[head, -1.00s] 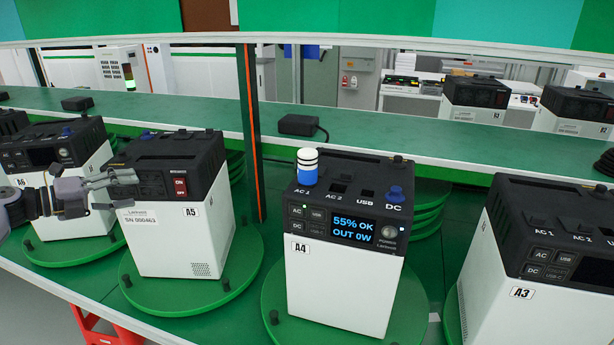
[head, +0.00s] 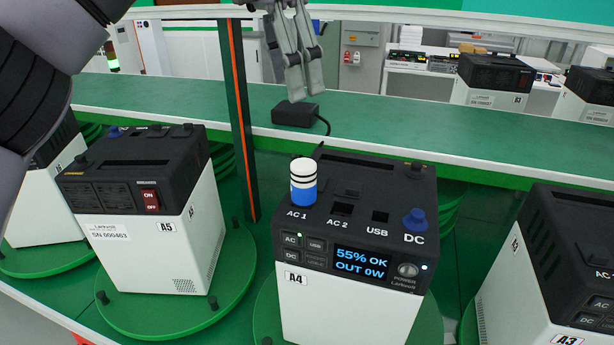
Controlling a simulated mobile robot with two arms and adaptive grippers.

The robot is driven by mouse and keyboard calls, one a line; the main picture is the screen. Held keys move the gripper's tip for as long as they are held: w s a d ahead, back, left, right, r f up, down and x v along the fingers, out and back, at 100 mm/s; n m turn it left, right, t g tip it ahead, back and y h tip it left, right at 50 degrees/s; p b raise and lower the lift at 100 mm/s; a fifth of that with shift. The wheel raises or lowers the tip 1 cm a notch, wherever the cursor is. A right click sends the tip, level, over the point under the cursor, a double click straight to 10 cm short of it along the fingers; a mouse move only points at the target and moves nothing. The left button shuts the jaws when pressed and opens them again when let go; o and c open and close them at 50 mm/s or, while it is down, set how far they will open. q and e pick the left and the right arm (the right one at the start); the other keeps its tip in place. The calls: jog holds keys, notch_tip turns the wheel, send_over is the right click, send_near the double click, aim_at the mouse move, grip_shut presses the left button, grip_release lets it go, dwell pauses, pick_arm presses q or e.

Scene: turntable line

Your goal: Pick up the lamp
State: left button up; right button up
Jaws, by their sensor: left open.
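The lamp (head: 303,182) is a small upright cylinder, white with dark bands on top and blue below. It stands at the AC 1 socket on the black top of power station A4 (head: 340,308). My left gripper (head: 306,92) is open and empty, with its fingers pointing down. In the head view it appears straight above the lamp, apart from it. My right gripper is not in view.
A blue cap (head: 415,220) sits at the DC socket of A4. Station A5 (head: 150,245) stands at left and A3 (head: 530,280) at right, each near A4. A black adapter (head: 295,115) lies on the green shelf (head: 400,133) behind. A dark post (head: 241,130) rises left of A4.

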pick_arm(q)
send_near(301, 164)
jog(key=shift+s+d+f+b, duration=0.2)
jog(key=shift+s+b, duration=0.15)
jog(key=f, duration=0.4)
jog(key=d+f, duration=0.1)
jog(key=f, duration=0.1)
jog(key=shift+w+d+p, duration=0.1)
jog(key=shift+w+p, duration=0.25)
jog(key=shift+w, duration=0.05)
jog(key=shift+f, duration=0.45)
jog(key=f+p, duration=0.1)
jog(key=f, duration=0.1)
jog(key=f+p, duration=0.1)
jog(key=f, duration=0.1)
jog(key=shift+w+d+f, duration=0.15)
jog(key=shift+w, duration=0.05)
jog(key=shift+f, duration=0.35)
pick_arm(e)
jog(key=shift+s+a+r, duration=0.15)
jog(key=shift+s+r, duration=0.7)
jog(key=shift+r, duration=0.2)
